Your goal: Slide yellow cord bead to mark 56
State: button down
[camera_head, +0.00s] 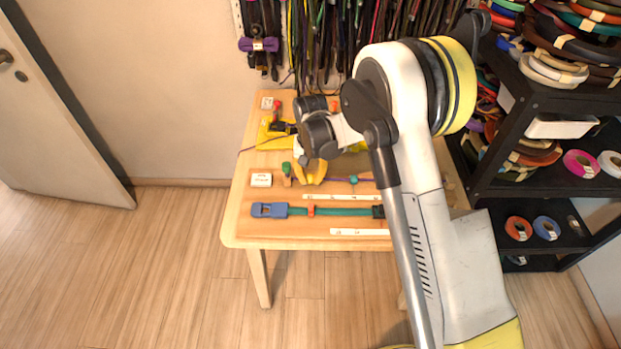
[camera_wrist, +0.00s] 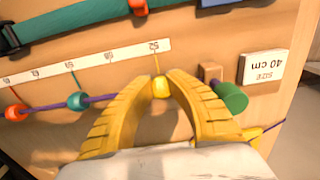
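The yellow bead (camera_wrist: 160,88) sits on the purple cord (camera_wrist: 100,100) between the tips of my gripper (camera_wrist: 161,80), which touch it on both sides. In the head view my gripper (camera_head: 312,172) is low over the table and hides the bead. A white number strip (camera_wrist: 90,65) runs beside the cord, its numbers upside down in the wrist view and hard to read. A yellow line (camera_wrist: 156,63) runs from its right-end number towards the bead. The bead is close to that line's lower end.
A teal bead (camera_wrist: 77,101) and an orange bead (camera_wrist: 15,112) are farther left on the cord. A green knob (camera_wrist: 231,97) and wooden post (camera_wrist: 210,73) stand close to the right finger. A size card (camera_wrist: 264,68) lies beyond. A teal strap (camera_wrist: 90,25) runs behind the strip.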

aim_at(332, 185)
jog(key=d, duration=0.6)
jog(key=shift+s+d, duration=0.15)
jog(key=shift+d, duration=0.1)
jog(key=c, duration=1.3)
grip_release()
jog(key=shift+r, duration=0.1)
notch_tip(332, 185, up, 12)
